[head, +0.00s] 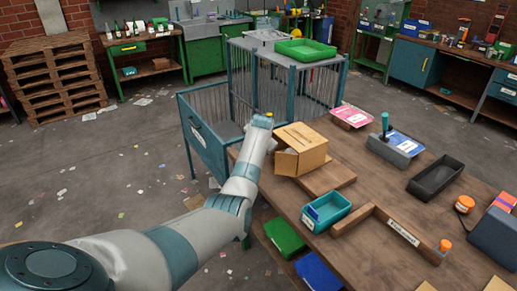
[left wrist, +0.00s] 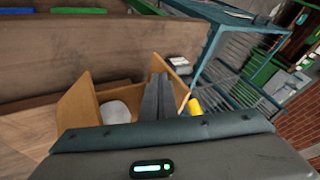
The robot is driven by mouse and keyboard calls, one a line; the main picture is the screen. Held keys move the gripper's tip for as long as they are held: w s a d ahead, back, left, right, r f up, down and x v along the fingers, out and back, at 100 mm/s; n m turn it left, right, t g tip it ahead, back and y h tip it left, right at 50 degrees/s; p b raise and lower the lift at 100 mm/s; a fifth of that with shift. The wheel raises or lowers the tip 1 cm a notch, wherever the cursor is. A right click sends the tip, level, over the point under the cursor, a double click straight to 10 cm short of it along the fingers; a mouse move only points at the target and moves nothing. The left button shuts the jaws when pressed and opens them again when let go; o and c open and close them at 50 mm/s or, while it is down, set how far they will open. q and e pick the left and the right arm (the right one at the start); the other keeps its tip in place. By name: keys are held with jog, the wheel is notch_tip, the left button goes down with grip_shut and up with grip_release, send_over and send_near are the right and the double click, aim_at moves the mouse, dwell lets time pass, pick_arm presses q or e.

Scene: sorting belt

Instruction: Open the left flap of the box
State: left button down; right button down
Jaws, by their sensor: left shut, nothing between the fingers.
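The cardboard box (head: 312,156) stands on the wooden table, beside the end of my left arm. In the head view one flap (head: 286,163) sticks out at its near left side. In the left wrist view the box's opening shows a pale object (left wrist: 115,112) inside. One flap (left wrist: 78,108) stands out on the left and another (left wrist: 180,88) on the right. My left gripper (left wrist: 160,78) is shut and empty, its dark fingers close to the right-hand flap; I cannot tell whether they touch. The fingers are hard to make out in the head view. My right gripper is not in view.
A blue-framed cage (head: 240,85) stands just beyond the box. A teal bin (head: 326,212) and a wooden rail (head: 375,222) lie on the table's near side. A dark tray (head: 436,177) is further right. A yellow piece (left wrist: 194,106) shows beside the fingers.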

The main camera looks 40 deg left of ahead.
pick_arm(q)
jog(key=shift+w+d, duration=0.4)
jog(key=shift+d, duration=0.05)
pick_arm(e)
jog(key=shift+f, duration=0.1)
pick_arm(q)
jog(key=shift+r, duration=0.1)
